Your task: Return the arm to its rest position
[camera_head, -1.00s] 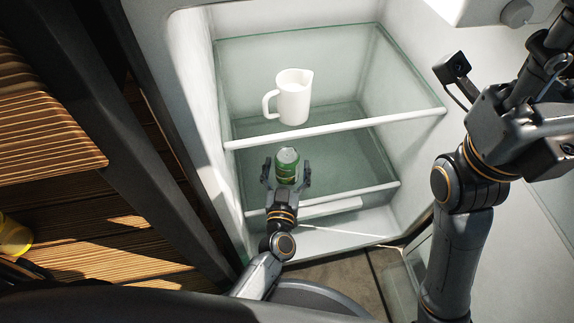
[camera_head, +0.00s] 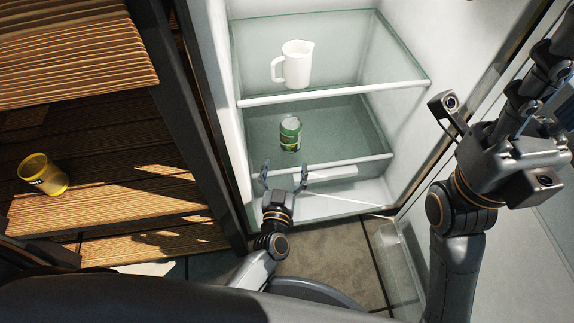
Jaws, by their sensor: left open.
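My left gripper (camera_head: 284,176) is open and empty in front of the lower part of an open fridge. Its two fingers point into the fridge, toward a green can (camera_head: 290,134) that stands upright on the lower shelf. There is a gap between the fingertips and the can. My right arm rises at the right of the view, with its gripper end (camera_head: 535,85) near the right edge. Its fingers are seen from behind, and I cannot tell whether they are open or shut.
A white jug (camera_head: 294,65) stands on the glass upper shelf (camera_head: 350,90). A dark upright post (camera_head: 185,110) lies close to the left of the fridge. Tiled floor shows below the fridge.

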